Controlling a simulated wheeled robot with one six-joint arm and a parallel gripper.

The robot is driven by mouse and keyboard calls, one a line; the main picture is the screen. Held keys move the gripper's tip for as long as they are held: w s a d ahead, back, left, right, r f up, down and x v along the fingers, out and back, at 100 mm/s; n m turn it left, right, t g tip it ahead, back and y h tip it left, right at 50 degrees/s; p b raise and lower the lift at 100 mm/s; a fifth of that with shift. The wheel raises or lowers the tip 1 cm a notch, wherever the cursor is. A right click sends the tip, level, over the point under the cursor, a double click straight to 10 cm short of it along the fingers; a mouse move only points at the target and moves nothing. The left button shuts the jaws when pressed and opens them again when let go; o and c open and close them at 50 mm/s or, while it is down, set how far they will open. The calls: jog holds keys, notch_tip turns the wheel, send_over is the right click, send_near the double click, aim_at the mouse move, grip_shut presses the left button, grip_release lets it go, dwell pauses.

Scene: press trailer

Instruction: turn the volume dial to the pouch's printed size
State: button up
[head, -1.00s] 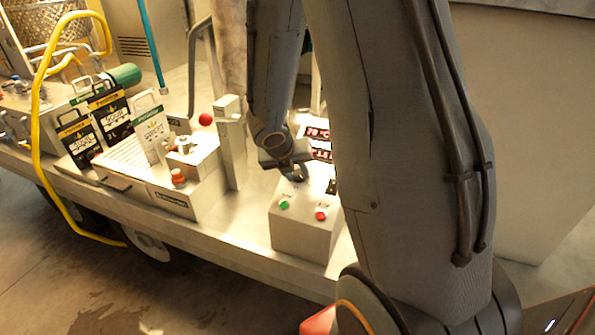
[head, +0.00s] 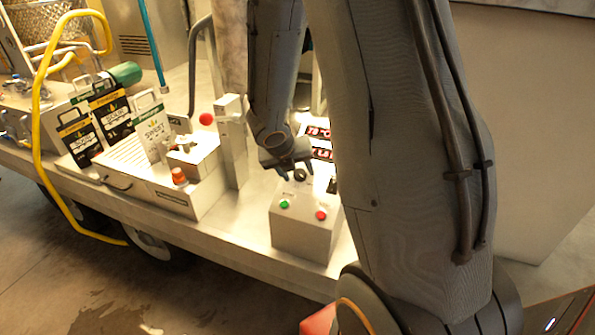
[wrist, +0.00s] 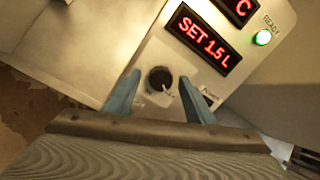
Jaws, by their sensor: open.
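The black volume dial (wrist: 160,78) sits on a pale panel, with a light pointer mark at its lower right. The red display (wrist: 204,38) above it reads "SET 1.5 L". My gripper (wrist: 160,88) is open, its two blue-grey fingers on either side of the dial, with gaps showing. In the head view my gripper (head: 292,170) is just above the control box (head: 300,228).
A lit green lamp (wrist: 262,38) is beside the displays. A pale post (head: 232,145) and a machine with an orange-red knob (head: 179,175) stand left of the box. A yellow hose (head: 38,120) hangs farther left.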

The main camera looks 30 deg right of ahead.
jog(key=shift+r, duration=0.1)
jog(key=p+v, duration=0.1)
jog(key=v, duration=0.6)
jog(key=shift+r, duration=0.3)
jog(key=shift+s+a, duration=0.1)
jog(key=shift+a, duration=0.05)
jog(key=s+a+f+m+g+y+b, duration=0.1)
jog(key=s+a+m, duration=0.5)
jog(key=m, duration=0.9)
jog(key=s+a+f+m+g+y+b, duration=0.1)
jog(key=s+a+f+m+y+b, duration=0.1)
jog(key=m, duration=1.4)
jog(key=shift+s+a+f+y+b, duration=0.3)
jog(key=shift+s+a+y+b, duration=0.75)
jog(key=shift+s+a, duration=0.95)
jog(key=shift+w+a, duration=0.1)
jog(key=shift+w, duration=0.05)
